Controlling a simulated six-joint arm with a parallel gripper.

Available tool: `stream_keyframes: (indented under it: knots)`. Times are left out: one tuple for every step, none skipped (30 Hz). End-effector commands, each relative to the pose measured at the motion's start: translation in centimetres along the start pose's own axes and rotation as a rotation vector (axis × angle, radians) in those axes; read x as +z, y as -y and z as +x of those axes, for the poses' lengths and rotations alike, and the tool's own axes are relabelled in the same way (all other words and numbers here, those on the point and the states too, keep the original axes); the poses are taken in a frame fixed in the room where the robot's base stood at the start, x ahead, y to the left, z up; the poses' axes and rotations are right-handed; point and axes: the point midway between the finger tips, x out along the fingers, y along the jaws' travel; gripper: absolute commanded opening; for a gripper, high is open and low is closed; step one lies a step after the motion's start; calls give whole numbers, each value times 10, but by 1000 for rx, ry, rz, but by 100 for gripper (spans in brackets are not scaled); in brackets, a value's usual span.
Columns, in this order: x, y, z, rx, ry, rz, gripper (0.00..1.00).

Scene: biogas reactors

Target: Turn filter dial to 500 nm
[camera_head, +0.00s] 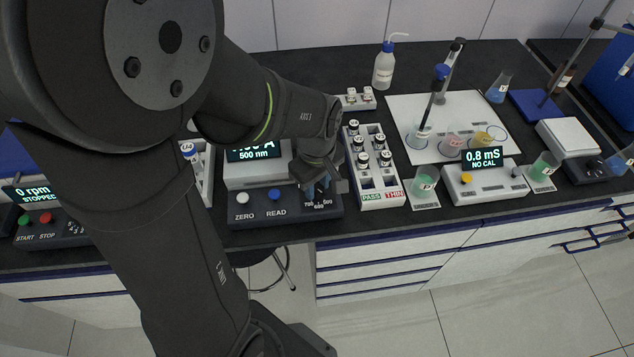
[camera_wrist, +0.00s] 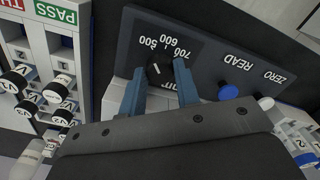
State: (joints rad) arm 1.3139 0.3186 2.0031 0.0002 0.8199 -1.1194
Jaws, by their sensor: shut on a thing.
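The filter dial (camera_wrist: 157,72) is a dark round knob with a white mark, on the photometer's front panel. In the wrist view my gripper (camera_wrist: 159,68) has its two blue-grey fingers on either side of the dial, shut on it. Printed wavelength numbers stand around the dial, upside down in this view; which one the mark meets is too small to tell. In the head view the photometer display (camera_head: 254,153) reads 500 nm, its upper line partly covered by my arm. My gripper (camera_head: 318,188) hides the dial there.
White ZERO (camera_head: 242,198) and blue READ (camera_head: 275,194) buttons sit left of the dial in the head view. A vial rack (camera_head: 378,197) marked PASS and THIN stands close on the right. A beaker (camera_head: 425,184) and conductivity meter (camera_head: 485,182) are further right.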

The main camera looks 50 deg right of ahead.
Motion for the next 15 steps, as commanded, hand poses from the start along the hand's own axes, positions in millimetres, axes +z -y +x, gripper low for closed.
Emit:
stream_keyframes:
  knots:
    - [0,0,0,0,1,-19,6]
    - [0,0,0,0,1,-31,6]
    - [0,0,0,0,1,-44,6]
    - [0,0,0,0,1,-54,6]
    - [0,0,0,0,1,-63,6]
    - [0,0,0,0,1,-71,6]
    - [0,0,0,0,1,-78,6]
    - [0,0,0,0,1,-83,6]
    - [0,0,0,0,1,-89,6]
    - [0,0,0,0,1,-92,6]
    - [0,0,0,0,1,-94,6]
    - [0,0,0,0,1,-97,6]
    - [0,0,0,0,1,-98,6]
    - [0,0,0,0,1,-99,6]
    - [0,0,0,0,1,-99,6]
